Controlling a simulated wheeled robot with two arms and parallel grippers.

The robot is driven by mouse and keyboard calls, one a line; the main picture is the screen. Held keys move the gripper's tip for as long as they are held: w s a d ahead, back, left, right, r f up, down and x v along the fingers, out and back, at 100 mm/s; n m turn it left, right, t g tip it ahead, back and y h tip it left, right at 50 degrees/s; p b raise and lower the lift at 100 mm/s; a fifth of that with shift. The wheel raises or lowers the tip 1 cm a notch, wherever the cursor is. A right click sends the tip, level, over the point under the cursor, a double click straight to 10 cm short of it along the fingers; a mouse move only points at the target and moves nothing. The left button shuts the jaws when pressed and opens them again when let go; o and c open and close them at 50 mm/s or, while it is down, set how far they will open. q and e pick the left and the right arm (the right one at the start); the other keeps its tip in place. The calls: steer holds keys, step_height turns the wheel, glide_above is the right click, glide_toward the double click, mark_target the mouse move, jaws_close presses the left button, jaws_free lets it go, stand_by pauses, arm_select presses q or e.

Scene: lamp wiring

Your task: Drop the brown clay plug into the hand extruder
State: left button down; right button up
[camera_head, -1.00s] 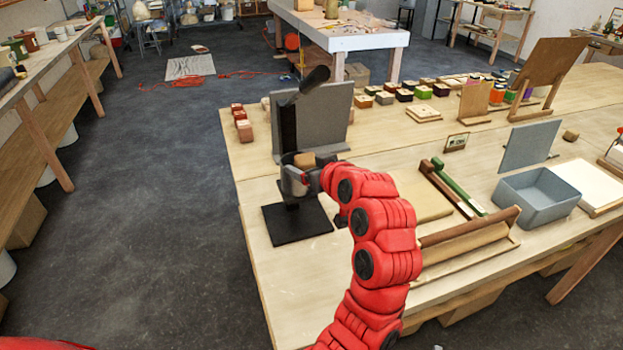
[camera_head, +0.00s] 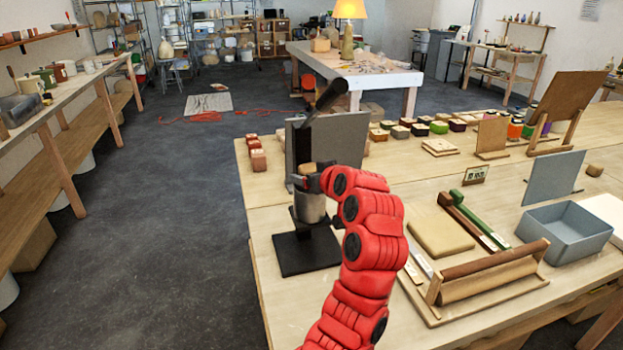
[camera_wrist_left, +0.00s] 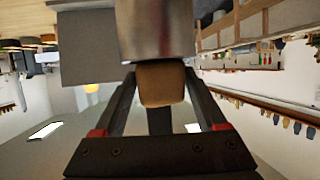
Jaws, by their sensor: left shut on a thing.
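The hand extruder stands on a black base (camera_head: 308,254) near the table's left edge, with a silver barrel (camera_head: 310,208) and a black lever (camera_head: 325,97) slanting up to the right. My left gripper (camera_head: 311,182) is just above the barrel. The brown clay plug (camera_wrist_left: 161,83) is between its fingers in the left wrist view. That view is upside down, so the barrel (camera_wrist_left: 156,28) lies below the plug; the plug's end meets the barrel's rim in the picture. I cannot tell whether it is inside. My right gripper is not in view.
A grey upright panel (camera_head: 345,142) stands behind the extruder. Several small coloured blocks (camera_head: 420,129) sit further back. To the right are a tan slab (camera_head: 440,238), a wooden roller (camera_head: 490,279) and a grey-blue bin (camera_head: 563,235). Open floor lies left of the table.

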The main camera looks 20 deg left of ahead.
arm_select(q)
steer(key=shift+f, duration=0.35)
jaws_free()
steer(key=shift+s+d, duration=0.1)
steer(key=b+v, duration=0.3)
steer(key=v, duration=1.4)
steer(key=shift+s, duration=0.1)
